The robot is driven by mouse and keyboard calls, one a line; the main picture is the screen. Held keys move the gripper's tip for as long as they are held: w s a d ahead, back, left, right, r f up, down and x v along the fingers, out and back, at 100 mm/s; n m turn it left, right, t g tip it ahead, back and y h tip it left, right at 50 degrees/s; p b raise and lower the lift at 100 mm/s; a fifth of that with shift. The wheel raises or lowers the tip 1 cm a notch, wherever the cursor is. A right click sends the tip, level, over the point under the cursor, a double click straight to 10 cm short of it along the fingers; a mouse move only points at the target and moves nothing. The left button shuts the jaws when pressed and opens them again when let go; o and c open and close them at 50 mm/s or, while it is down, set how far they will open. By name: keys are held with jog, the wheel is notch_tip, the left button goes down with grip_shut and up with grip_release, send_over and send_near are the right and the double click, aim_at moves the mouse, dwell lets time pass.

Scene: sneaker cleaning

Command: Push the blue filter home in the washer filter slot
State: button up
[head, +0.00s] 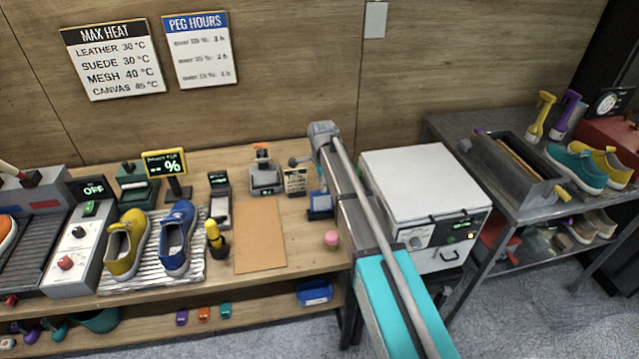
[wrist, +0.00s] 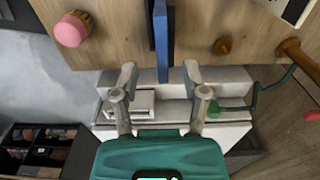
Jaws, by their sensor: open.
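My gripper (wrist: 160,76) shows in the wrist view with its two grey fingers apart and nothing clamped between them. A thin blue flat piece (wrist: 164,42), which looks like the filter seen edge-on, stands in line with the gap between the fingertips. Whether a finger touches it I cannot tell. In the head view a blue piece (head: 320,204) sits at the right end of the bench beside my arm. The white washer (head: 425,187) stands right of the bench, with a dial and lit display on its front. I cannot make out the filter slot.
The wooden bench (head: 310,262) carries a pink-topped knob (head: 331,239), a brown mat (head: 260,235), a yellow shoe (head: 125,243) and a blue shoe (head: 177,238). A metal rack (head: 540,205) with shoes stands right of the washer. Grey floor is clear in front.

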aim_at(322, 202)
jog(key=shift+f+b, duration=1.65)
jog(key=shift+f, duration=0.25)
jog(key=shift+c, duration=0.2)
grip_shut()
